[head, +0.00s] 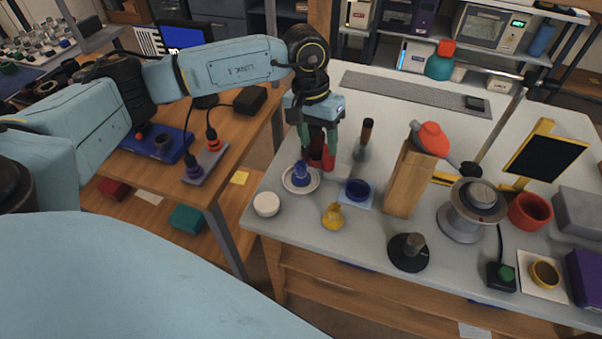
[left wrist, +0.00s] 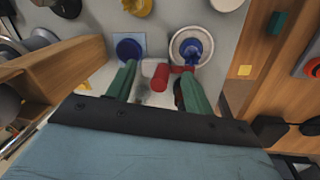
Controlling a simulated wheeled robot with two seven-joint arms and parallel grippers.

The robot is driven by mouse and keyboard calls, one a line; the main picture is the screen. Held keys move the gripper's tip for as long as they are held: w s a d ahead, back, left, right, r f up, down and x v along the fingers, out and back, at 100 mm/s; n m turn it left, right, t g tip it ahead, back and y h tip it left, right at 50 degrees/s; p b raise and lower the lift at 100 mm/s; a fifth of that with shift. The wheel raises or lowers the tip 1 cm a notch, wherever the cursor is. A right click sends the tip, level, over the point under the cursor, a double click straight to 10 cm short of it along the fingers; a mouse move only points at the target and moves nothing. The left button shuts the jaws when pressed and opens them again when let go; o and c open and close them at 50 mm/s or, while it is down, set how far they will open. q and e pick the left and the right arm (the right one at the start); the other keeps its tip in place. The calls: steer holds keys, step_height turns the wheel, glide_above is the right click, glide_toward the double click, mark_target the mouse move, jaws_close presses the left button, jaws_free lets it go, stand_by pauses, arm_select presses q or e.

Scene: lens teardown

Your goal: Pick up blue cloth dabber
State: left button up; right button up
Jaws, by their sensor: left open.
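The blue cloth dabber (head: 301,173) appears to be the dark blue knobbed piece on a round white dish (head: 288,186) near the left edge of the white table. In the left wrist view the dabber (left wrist: 193,48) lies on its dish beyond the right finger. My left gripper (head: 318,143) points down with green fingers, just behind and right of the dabber, apart from it. In the left wrist view the gripper (left wrist: 158,73) is open, and a red cylinder (left wrist: 160,77) shows between its fingers; it does not look gripped. My right gripper is not in view.
A blue round dish (head: 357,189), a yellow piece (head: 333,216) and a white lid (head: 266,204) stand near the dabber. An upright dark-handled brush (head: 365,137) and a wooden block (head: 404,182) stand to the right. The table's left edge is close.

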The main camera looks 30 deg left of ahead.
arm_select(q)
steer(key=a+y, duration=0.2)
steer(key=a, duration=0.2)
glide_above(301, 164)
steer(key=shift+m, duration=0.3)
step_height(301, 164, down, 6)
steer(key=shift+s+f, duration=0.1)
steer(key=shift+f, duration=3.05)
steer(key=shift+c, duration=0.3)
steer(key=c, duration=1)
